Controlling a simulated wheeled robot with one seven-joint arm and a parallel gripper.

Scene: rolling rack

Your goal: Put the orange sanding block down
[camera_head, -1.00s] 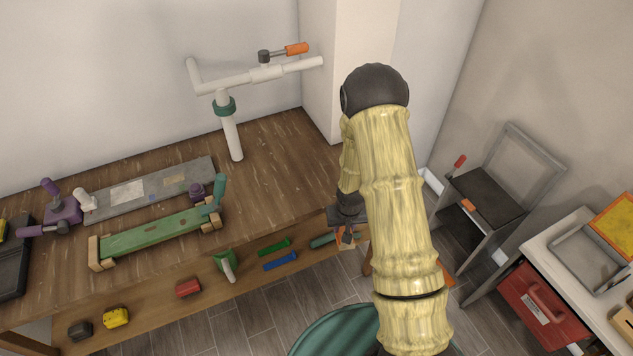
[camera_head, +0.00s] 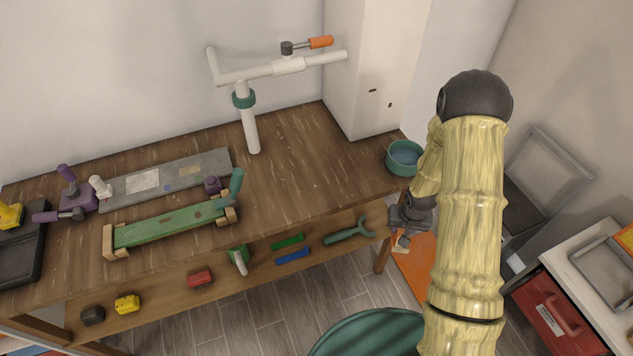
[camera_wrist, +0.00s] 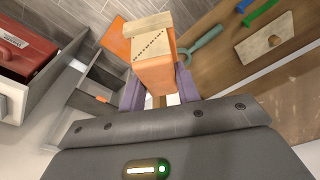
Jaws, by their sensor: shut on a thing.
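The orange sanding block (camera_wrist: 155,76), with a pale wooden part at its far end, is between the purple fingers of my gripper (camera_wrist: 158,92) in the wrist view. My gripper is shut on it. In the head view my gripper (camera_head: 404,232) is at the right front corner of the wooden workbench (camera_head: 300,150), beyond its front edge. There the block is small and mostly hidden by the gripper. It is held in the air, and I see no surface touching it.
A teal bowl (camera_head: 403,158) stands at the bench's right end, close to my arm. An orange panel (camera_head: 414,268) is low behind my gripper. A red toolbox (camera_head: 550,312) is at right.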

